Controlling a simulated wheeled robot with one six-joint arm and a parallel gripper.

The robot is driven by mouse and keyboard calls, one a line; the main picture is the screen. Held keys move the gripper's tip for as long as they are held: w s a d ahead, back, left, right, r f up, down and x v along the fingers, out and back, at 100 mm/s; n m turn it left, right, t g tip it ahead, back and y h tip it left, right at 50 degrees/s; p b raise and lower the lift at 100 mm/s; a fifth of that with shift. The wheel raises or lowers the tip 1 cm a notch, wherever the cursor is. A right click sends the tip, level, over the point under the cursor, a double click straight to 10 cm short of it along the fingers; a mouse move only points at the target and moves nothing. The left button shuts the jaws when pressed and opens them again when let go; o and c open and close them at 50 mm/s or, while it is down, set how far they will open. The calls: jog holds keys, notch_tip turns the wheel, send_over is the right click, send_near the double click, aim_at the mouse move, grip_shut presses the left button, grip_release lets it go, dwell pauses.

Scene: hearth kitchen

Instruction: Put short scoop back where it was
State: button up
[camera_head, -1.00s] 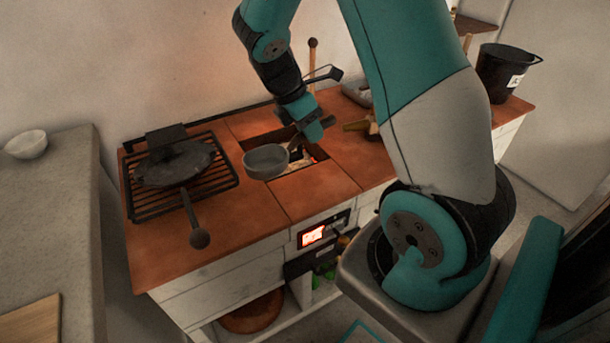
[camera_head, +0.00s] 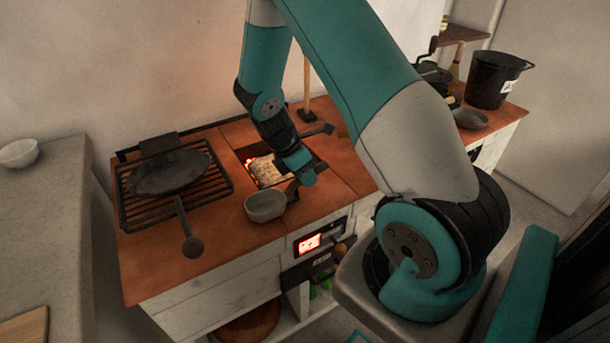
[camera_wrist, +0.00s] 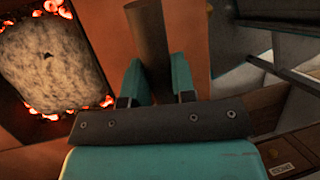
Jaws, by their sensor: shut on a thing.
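The short scoop has a grey round bowl (camera_head: 266,207) and a short handle. Its bowl is at the front edge of the terracotta worktop, just in front of the fire opening; I cannot tell whether it touches the worktop. My gripper (camera_head: 297,178) is shut on the scoop's handle, to the right of the bowl. In the wrist view the brown handle (camera_wrist: 150,42) runs up between the two teal fingers of my gripper (camera_wrist: 157,82); the bowl does not show there.
The fire opening holds a pale lump (camera_head: 264,169) with glowing embers around it. A dark pan (camera_head: 166,173) lies on the grill (camera_head: 135,209) at left. A black bucket (camera_head: 495,80) and a small grey dish (camera_head: 471,118) stand at right. Bare worktop (camera_head: 215,232) lies left of the bowl.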

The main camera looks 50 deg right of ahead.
jog(key=o, duration=0.9)
jog(key=p+v, duration=0.1)
jog(key=v, duration=1.1)
jog(key=s+a+r+m+t+y, duration=0.35)
jog(key=a+r, duration=0.35)
jog(key=a, duration=0.5)
jog(key=s+a+r+m+y, duration=0.1)
jog(key=s+a+r, duration=0.1)
jog(key=s+a, duration=0.2)
jog(key=s+a+r+m+y, duration=0.1)
jog(key=s+a+r, duration=0.1)
jog(key=s+a, duration=0.2)
jog(key=s+a+r+m+y, duration=0.2)
jog(key=s+a, duration=0.3)
jog(key=s, duration=0.2)
jog(key=shift+s+a+r, duration=0.1)
jog(key=shift+s+r, duration=0.2)
jog(key=shift+r, duration=0.1)
